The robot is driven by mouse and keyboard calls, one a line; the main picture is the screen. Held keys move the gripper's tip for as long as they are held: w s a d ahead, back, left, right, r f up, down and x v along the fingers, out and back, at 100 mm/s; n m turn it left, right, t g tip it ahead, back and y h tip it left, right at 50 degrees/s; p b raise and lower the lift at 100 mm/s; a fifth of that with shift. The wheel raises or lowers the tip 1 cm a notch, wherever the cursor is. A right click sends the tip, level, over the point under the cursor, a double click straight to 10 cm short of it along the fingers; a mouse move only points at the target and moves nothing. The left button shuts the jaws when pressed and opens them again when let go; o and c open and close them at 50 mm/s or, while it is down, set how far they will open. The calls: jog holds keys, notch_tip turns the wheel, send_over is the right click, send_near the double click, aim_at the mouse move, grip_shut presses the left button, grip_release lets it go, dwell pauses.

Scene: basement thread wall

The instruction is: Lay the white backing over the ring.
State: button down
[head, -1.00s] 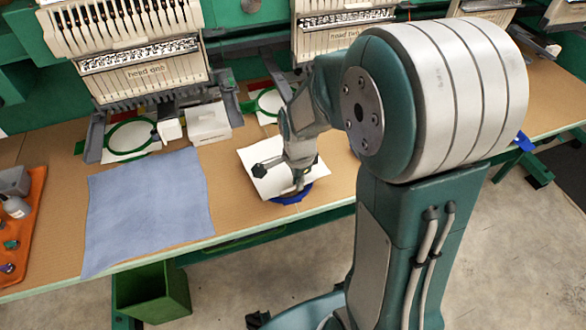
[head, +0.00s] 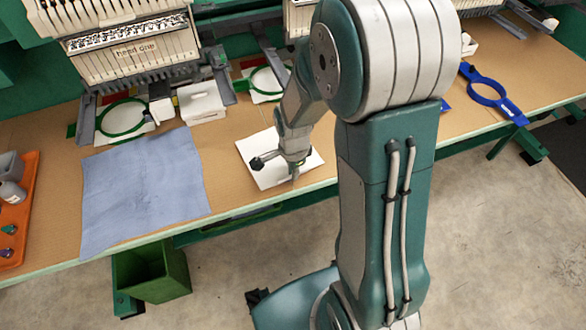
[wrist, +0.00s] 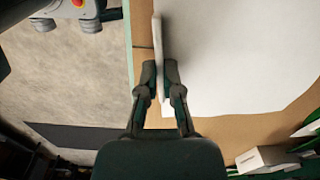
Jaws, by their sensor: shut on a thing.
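The white backing (head: 266,174) is a pale sheet near the table's front edge in the head view, lying nearly flat over the tabletop. It fills much of the upper right of the wrist view (wrist: 235,55). My gripper (head: 294,168) is over its right part. In the wrist view my gripper (wrist: 160,82) is shut on the backing's edge, which stands up between the fingers. No ring shows around or beneath the backing now; whether one lies under it is hidden. A blue ring with side arms (head: 488,92) lies apart, on the table at the right.
A blue cloth (head: 145,190) lies left of the backing. Green hoops (head: 123,117) and a white box (head: 202,103) sit beneath the embroidery machine (head: 130,50). An orange tray (head: 22,215) is far left. A green bin (head: 153,272) stands below the table edge.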

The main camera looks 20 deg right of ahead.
dwell(0.3)
jog(key=c, duration=0.7)
grip_release()
notch_tip(320, 180, up, 12)
jog(key=s+r+n+t, duration=0.2)
jog(key=s+r+n, duration=0.2)
jog(key=n, duration=0.1)
jog(key=s+a+r+n+t, duration=0.1)
jog(key=s+r+n, duration=0.3)
jog(key=s+n, duration=0.1)
jog(key=s+r+n+t, duration=0.2)
jog(key=s+r+n, duration=0.2)
jog(key=n, duration=0.2)
jog(key=shift+s+a+r+t, duration=0.15)
jog(key=shift+s+r+t, duration=0.15)
jog(key=shift+s+r, duration=0.1)
